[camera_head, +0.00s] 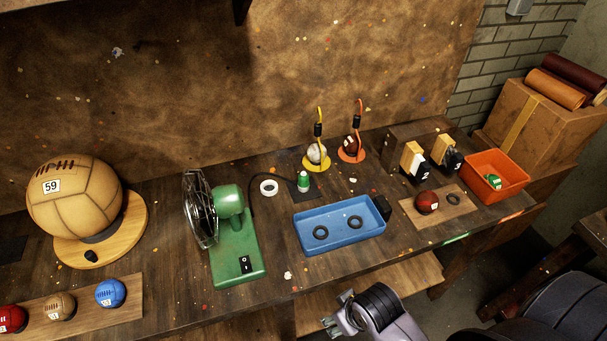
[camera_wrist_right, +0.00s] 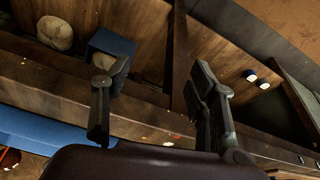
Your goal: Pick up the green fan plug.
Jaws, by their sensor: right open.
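The green fan plug (camera_head: 303,182) stands on a small dark pad near the back middle of the bench in the head view. A dark cord curves from it to the green desk fan (camera_head: 236,246) on its left. My right gripper (camera_head: 335,310) is open and empty at the bench's front edge, well apart from the plug and nearer the camera. In the right wrist view its two fingers stand wide apart (camera_wrist_right: 160,78) with nothing between them, and I do not make out the plug there. My left gripper is not in view.
A blue tray (camera_head: 304,244) with dark rings lies between my right gripper and the plug. A white ring (camera_head: 268,188) lies just left of the plug. Two balls with upright cords (camera_head: 317,154) stand behind it. An orange bin (camera_head: 507,188) is at right.

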